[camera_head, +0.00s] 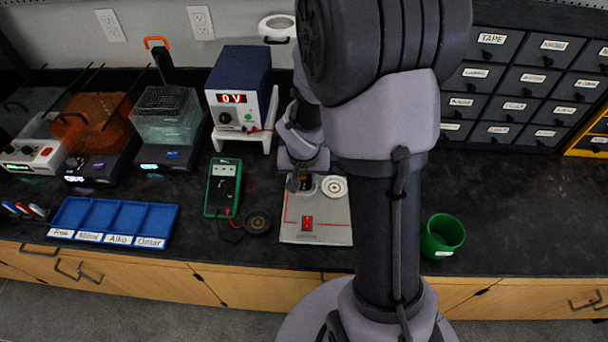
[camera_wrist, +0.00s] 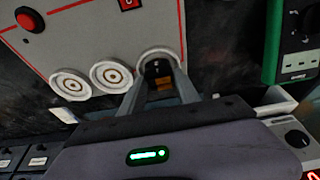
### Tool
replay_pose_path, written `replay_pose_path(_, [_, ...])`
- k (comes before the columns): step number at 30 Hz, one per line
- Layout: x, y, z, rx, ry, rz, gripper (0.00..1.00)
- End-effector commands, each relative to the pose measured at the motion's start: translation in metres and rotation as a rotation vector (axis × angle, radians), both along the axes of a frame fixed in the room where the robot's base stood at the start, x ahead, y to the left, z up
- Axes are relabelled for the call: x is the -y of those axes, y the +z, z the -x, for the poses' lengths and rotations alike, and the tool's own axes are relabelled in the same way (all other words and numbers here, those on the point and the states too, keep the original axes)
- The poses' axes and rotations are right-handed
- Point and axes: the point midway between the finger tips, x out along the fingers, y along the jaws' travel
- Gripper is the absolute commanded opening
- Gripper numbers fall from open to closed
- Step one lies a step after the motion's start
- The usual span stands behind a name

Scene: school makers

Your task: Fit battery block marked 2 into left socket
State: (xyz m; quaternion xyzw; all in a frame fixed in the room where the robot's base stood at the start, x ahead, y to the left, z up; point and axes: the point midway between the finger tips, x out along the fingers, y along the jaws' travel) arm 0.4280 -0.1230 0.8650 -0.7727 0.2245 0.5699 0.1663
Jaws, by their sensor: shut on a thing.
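The light grey board (camera_head: 316,234) lies on the dark bench, with red lines and a red switch (camera_head: 307,223). The wrist view shows the board (camera_wrist: 105,40) with three white ring sockets in a row. The middle socket (camera_wrist: 110,76) and another end socket (camera_wrist: 70,84) look empty. My gripper (camera_wrist: 158,72) is at the socket nearest the green meter, the left one in the head view. It is shut on a small dark block with an orange-brown part (camera_wrist: 163,84), inside that ring's outline. I cannot tell how deep the block sits; its number is hidden. My gripper (camera_head: 297,183) is partly hidden in the head view.
A green meter (camera_head: 222,187) and a dark round piece (camera_head: 257,221) lie left of the board. A power supply (camera_head: 240,90) on a white stand is behind. A blue tray (camera_head: 115,220) is far left, a green cup (camera_head: 441,236) right. Bench beyond the cup is clear.

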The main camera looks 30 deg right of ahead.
Motion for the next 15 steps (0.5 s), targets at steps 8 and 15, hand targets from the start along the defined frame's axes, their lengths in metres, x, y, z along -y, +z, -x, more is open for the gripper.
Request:
replay_pose_path(8, [0.0001, -0.0059, -0.0001, 0.0, 0.0, 0.0, 0.0])
replay_pose_path(15, [0.0001, -0.0085, -0.0001, 0.0, 0.0, 0.0, 0.46])
